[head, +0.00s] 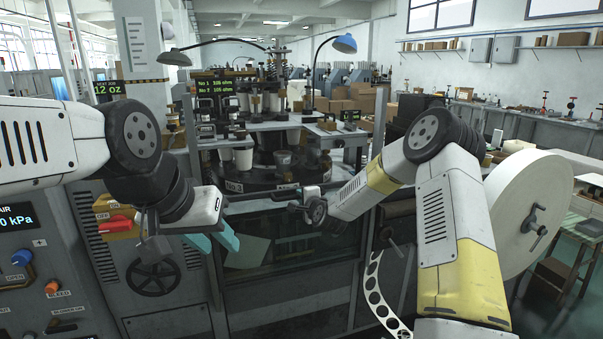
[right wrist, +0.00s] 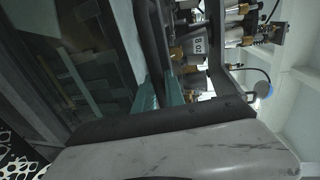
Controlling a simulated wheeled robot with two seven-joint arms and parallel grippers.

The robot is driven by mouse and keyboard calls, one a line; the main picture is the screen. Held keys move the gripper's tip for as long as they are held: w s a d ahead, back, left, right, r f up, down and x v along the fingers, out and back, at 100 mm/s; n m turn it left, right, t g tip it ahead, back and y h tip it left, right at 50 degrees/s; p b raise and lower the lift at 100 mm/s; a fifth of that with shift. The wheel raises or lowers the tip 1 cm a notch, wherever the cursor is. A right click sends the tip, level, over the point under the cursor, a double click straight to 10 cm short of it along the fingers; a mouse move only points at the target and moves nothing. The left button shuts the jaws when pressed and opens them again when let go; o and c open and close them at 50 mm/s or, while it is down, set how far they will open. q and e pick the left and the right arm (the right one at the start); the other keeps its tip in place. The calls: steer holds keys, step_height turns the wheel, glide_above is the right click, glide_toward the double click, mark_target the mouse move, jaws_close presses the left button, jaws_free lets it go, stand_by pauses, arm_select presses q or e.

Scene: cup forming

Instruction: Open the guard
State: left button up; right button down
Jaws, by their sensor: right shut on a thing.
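The guard (head: 295,262) is a dark see-through panel in a grey frame at the front of the machine. A dark bar (head: 268,195) runs along its top edge. My right gripper (head: 302,206) is at the right end of this bar and shut on it; its jaws are small and partly hidden in the head view. In the right wrist view, teal fingers (right wrist: 160,92) show beside a dark rail, past a large grey body. My left gripper (head: 211,240) hangs in front of the panel's left side, with its teal fingers apart and nothing seen between them.
Behind the guard is a round turret (head: 262,178) with white cups (head: 244,159). A control panel (head: 35,255) with knobs and a handwheel (head: 153,277) stand at the left. A large paper roll (head: 520,215) and a punched strip (head: 378,300) are at the right.

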step_height(320, 180, down, 6)
stand_by(0.5)
steer(key=c, duration=1.4)
jaws_free()
steer(key=v, duration=0.7)
steer(key=shift+s, duration=0.35)
steer(key=shift+d, duration=0.15)
